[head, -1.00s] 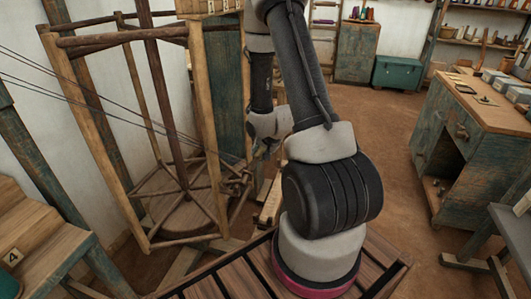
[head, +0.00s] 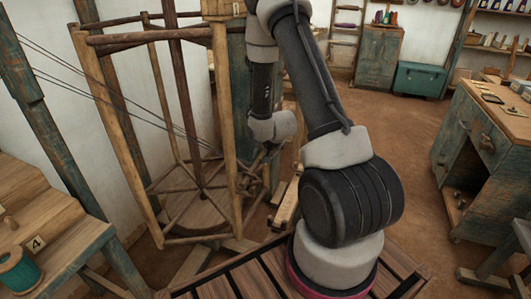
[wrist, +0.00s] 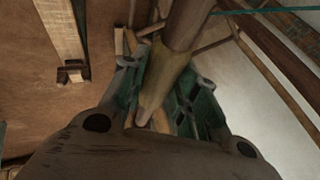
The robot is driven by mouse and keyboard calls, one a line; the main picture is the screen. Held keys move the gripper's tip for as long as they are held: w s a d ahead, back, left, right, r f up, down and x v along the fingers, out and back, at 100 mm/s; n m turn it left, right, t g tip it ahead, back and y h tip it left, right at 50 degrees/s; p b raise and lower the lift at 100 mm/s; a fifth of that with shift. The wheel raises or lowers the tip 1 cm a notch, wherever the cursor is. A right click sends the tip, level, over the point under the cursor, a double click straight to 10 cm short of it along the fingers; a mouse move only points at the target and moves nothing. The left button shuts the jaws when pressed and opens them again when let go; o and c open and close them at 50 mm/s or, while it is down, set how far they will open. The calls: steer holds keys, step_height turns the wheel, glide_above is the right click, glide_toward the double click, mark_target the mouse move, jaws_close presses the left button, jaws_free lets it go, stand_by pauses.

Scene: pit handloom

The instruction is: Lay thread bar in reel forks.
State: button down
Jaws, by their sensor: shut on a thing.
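The reel (head: 238,140) is a tall frame of wooden rods around a dark upright post, left of my arm in the head view. My gripper (wrist: 158,84) has green fingers in the wrist view, shut on a round brown wooden bar (wrist: 186,28). The bar slants from upper right down between the fingers. I cannot tell for sure that it is the thread bar. In the head view my gripper (head: 262,160) is low beside the reel's right side, mostly hidden by my wrist. I cannot make out the reel forks clearly.
Dark threads (head: 110,98) run from the left to the reel. A stepped wooden bench (head: 40,225) with a teal spool (head: 18,272) is at lower left. A wooden workbench (head: 470,160) stands at right. Open floor (head: 400,130) lies between it and my arm.

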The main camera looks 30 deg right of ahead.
steer(key=shift+f, duration=1.7)
steer(key=c, duration=1)
jaws_free()
steer(key=shift+s, duration=0.1)
